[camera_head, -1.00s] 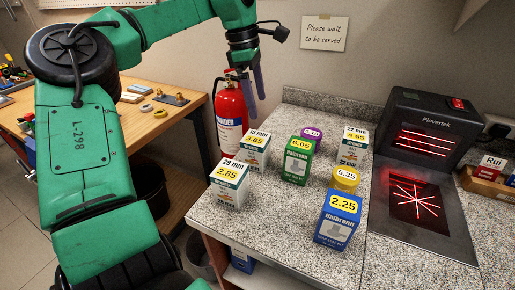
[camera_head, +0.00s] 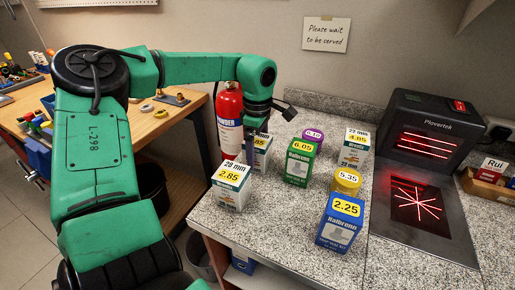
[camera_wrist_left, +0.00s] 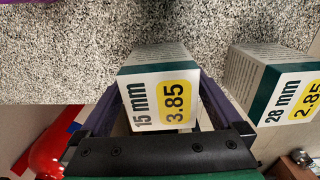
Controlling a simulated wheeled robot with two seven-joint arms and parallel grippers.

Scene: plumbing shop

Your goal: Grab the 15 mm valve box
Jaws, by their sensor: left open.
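The 15 mm valve box (camera_head: 263,142) is white and teal with a yellow 3.85 label. It stands at the back left of the speckled counter, partly hidden behind my left gripper (camera_head: 250,146). In the left wrist view the 15 mm box (camera_wrist_left: 160,95) is between the two dark fingers of my open left gripper (camera_wrist_left: 158,82), one finger along each side. I cannot tell whether either finger touches it. My right gripper is not in view.
The 28 mm box (camera_head: 231,186) stands close in front. A red extinguisher (camera_head: 229,118) is just left of the gripper.

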